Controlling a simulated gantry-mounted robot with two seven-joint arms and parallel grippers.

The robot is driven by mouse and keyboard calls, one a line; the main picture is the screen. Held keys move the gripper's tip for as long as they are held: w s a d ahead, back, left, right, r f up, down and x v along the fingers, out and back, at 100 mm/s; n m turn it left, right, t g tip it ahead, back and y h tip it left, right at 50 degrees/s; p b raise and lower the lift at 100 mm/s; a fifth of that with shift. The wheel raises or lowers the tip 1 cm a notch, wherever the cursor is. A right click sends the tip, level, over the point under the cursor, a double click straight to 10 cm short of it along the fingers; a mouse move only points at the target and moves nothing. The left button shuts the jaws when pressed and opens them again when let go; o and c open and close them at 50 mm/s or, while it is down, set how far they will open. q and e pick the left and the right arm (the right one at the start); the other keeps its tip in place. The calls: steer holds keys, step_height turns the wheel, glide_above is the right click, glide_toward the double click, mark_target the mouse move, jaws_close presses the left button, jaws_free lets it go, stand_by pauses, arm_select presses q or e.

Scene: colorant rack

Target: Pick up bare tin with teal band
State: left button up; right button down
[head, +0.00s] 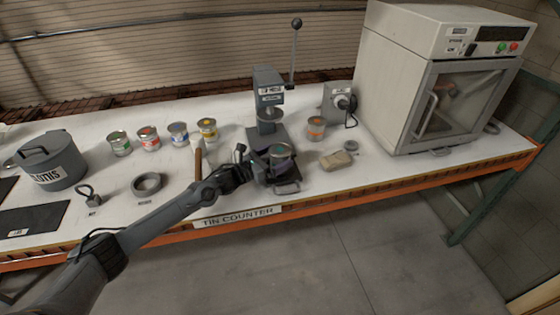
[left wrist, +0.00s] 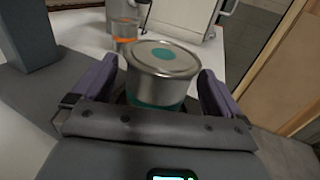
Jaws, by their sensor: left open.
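The bare tin with the teal band (head: 281,152) stands upright on the base of the press at the front of the counter. In the left wrist view the tin (left wrist: 163,65) has a teal disc on its lid and a teal band low on its side. My left gripper (head: 251,171) is at the tin's left side in the head view. In the left wrist view its purple-padded fingers (left wrist: 158,95) are open, one on each side of the tin, with a gap at the right finger. My right gripper is in neither view.
The press (head: 268,100) rises behind the tin. An orange-banded tin (head: 316,128) stands to the right, near a tan block (head: 336,160). Several banded tins (head: 178,133) stand to the left, and a large oven (head: 440,80) fills the right end. The counter's front edge is close.

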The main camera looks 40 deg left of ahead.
arm_select(q)
steer(key=shift+x, duration=0.95)
steer(key=c, duration=1.1)
steer(key=shift+c, duration=0.5)
steer(key=shift+r, duration=0.3)
